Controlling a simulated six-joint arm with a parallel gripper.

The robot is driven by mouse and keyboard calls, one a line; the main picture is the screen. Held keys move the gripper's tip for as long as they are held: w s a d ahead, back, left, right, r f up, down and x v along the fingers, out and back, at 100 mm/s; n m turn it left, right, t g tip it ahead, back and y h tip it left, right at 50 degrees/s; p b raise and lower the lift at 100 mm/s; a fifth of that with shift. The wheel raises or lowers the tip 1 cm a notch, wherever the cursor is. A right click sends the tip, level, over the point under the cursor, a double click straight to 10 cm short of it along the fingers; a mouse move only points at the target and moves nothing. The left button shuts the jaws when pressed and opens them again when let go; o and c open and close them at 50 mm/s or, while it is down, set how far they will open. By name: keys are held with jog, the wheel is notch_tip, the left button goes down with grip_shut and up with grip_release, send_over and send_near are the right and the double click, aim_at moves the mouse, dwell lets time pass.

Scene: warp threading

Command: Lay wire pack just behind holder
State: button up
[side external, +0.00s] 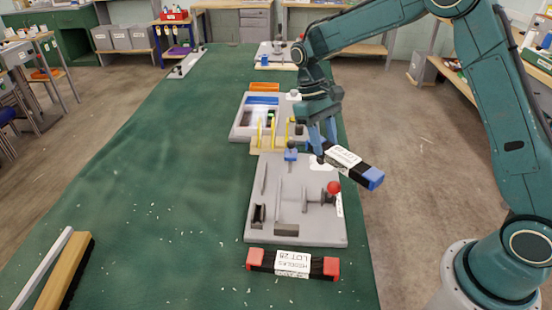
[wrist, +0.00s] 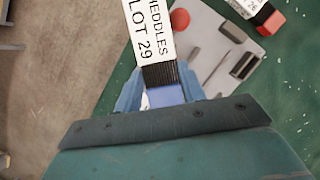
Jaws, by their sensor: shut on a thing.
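My gripper (side external: 319,150) is shut on a black wire pack (side external: 360,170) with a white label and a blue end. It holds the pack by one end, in the air over the right side of the table. In the wrist view, the pack's label (wrist: 150,28) reads HEDDLES LOT 29, and its near blue end (wrist: 164,96) sits between the fingers. I cannot tell for sure which thing is the holder. A grey fixture (side external: 262,225) with upright plates and a red knob (side external: 334,187) stands below the pack. A wooden stand with yellow uprights (side external: 260,134) is behind it.
A second pack with red ends (side external: 292,264) lies in front of the grey fixture; it also shows in the wrist view (wrist: 252,8). A grey tray (side external: 240,122) and an orange bin (side external: 265,87) are farther back. The green table (side external: 150,180) is mostly clear to the left.

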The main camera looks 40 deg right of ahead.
jog(key=shift+w, duration=0.1)
jog(key=shift+w+d+m+y, duration=0.25)
jog(key=shift+w+m+y, duration=0.35)
jog(key=shift+w+m, duration=0.65)
jog(key=w+a+f+m+t, duration=0.2)
jog(key=w+m+t, duration=0.1)
jog(key=w+m, duration=0.6)
jog(key=w+a+f+m+t, duration=0.2)
jog(key=w+a+m, duration=0.1)
jog(key=w+m, duration=0.6)
jog(key=w+a+f+m+t, duration=0.3)
jog(key=w+m, duration=0.6)
jog(key=m, duration=0.2)
jog(key=shift+t+y, duration=0.3)
jog(key=shift+w+a, duration=0.1)
jog(key=shift+f, duration=3.9)
jog(key=shift+f, duration=0.15)
